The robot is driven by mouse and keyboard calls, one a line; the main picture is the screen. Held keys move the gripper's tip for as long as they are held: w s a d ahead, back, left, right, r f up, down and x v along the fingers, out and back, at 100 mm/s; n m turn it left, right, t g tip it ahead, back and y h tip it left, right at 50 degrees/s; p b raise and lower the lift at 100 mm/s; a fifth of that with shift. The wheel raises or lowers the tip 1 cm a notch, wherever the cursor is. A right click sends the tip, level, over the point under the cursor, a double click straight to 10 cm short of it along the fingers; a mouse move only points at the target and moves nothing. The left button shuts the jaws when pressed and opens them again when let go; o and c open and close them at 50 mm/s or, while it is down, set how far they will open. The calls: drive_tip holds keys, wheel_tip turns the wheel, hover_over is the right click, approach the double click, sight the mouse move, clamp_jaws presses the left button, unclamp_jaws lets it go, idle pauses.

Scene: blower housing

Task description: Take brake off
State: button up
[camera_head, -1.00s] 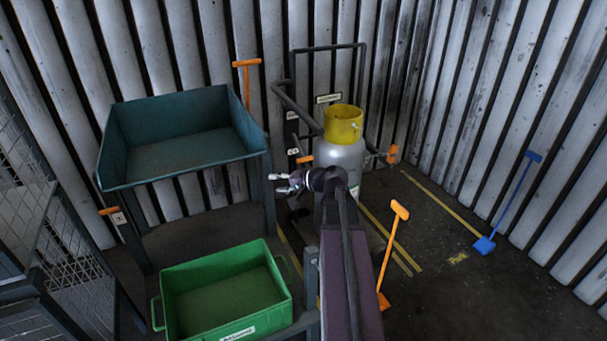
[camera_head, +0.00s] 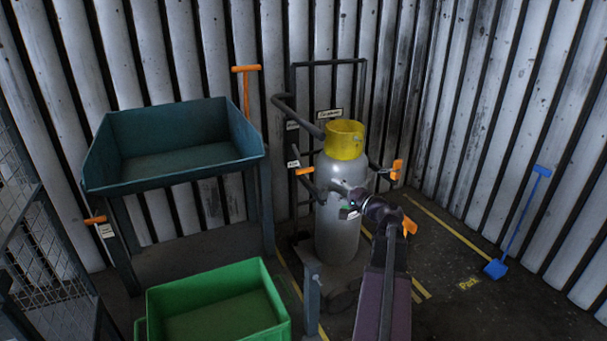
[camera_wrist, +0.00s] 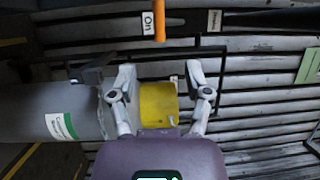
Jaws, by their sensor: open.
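An orange grip (camera_head: 305,171) on a dark lever shows left of the gas cylinder, beside a small white label (camera_head: 293,164). What seems to be the same orange grip (camera_wrist: 159,20) is at the top of the wrist view, next to a label reading "On" (camera_wrist: 148,23). A second label (camera_wrist: 214,20) lies farther along. Which handle is the brake is not certain. My gripper (camera_head: 346,209) is open in front of the silver cylinder (camera_head: 338,240). In the wrist view my gripper (camera_wrist: 160,68) has its fingers apart, with the yellow collar (camera_wrist: 158,104) seen between them.
A dark trolley frame (camera_head: 364,80) stands behind the cylinder. Another orange grip (camera_head: 397,170) is at its right. A teal bin (camera_head: 200,178) and a green crate (camera_head: 268,300) stand left. A blue shovel (camera_head: 517,222) leans right.

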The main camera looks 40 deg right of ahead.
sight(305, 172)
drive_tip(key=w, duration=0.4)
drive_tip(key=w+a, duration=0.1)
drive_tip(key=w, duration=0.4)
drive_tip(key=w+a, duration=0.1)
drive_tip(key=w, duration=0.3)
drive_tip(key=shift+w+a+r+p, duration=0.1)
drive_tip(key=shift+w+r+p, duration=0.2)
drive_tip(key=shift+r+p, duration=0.1)
clamp_jaws()
